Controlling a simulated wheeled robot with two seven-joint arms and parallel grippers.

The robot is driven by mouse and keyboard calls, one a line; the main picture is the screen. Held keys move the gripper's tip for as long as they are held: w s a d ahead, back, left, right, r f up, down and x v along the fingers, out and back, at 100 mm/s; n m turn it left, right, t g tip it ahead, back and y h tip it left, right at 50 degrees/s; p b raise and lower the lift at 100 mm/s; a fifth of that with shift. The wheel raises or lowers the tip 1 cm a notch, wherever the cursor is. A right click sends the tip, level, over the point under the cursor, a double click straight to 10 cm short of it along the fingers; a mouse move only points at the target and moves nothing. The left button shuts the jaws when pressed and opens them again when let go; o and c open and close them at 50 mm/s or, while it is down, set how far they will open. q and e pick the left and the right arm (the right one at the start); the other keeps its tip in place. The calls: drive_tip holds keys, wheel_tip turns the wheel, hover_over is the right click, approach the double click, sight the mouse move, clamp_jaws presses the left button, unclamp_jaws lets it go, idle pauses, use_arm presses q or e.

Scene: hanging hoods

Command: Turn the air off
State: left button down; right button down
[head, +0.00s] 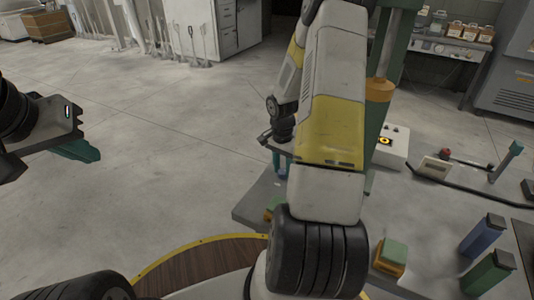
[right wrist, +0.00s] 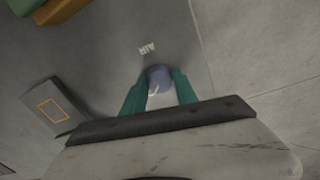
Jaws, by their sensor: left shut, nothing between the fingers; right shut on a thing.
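In the right wrist view a blue round knob (right wrist: 158,77) sits on a grey surface beside the white letters AIR (right wrist: 147,48). The teal fingers of my right gripper (right wrist: 159,90) are closed on the knob, one at each side. A small light mark shows near the knob. In the head view my right arm hides most of this spot; only a little of my right gripper (head: 281,168) shows at the table's left edge. My left gripper (head: 80,150) is shut and empty, over the floor at the far left.
The grey table (head: 430,245) carries a white box with a yellow-ringed button (head: 385,141), a green block on an orange base (head: 391,255), and blue (head: 482,235) and green (head: 489,272) upright containers. A black cable crosses it. The floor at left is clear.

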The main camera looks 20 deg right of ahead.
drive_tip(key=n, duration=0.4)
drive_tip(key=shift+n, duration=0.3)
drive_tip(key=n, duration=0.4)
drive_tip(key=shift+n, duration=0.3)
drive_tip(key=n, duration=0.4)
drive_tip(key=shift+s+n+t+h, duration=0.1)
drive_tip(key=shift+n+t+h, duration=0.2)
drive_tip(key=shift+t, duration=0.1)
drive_tip(key=shift+n, duration=1.9)
drive_tip(key=c, duration=0.9)
unclamp_jaws()
drive_tip(key=shift+c, duration=0.2)
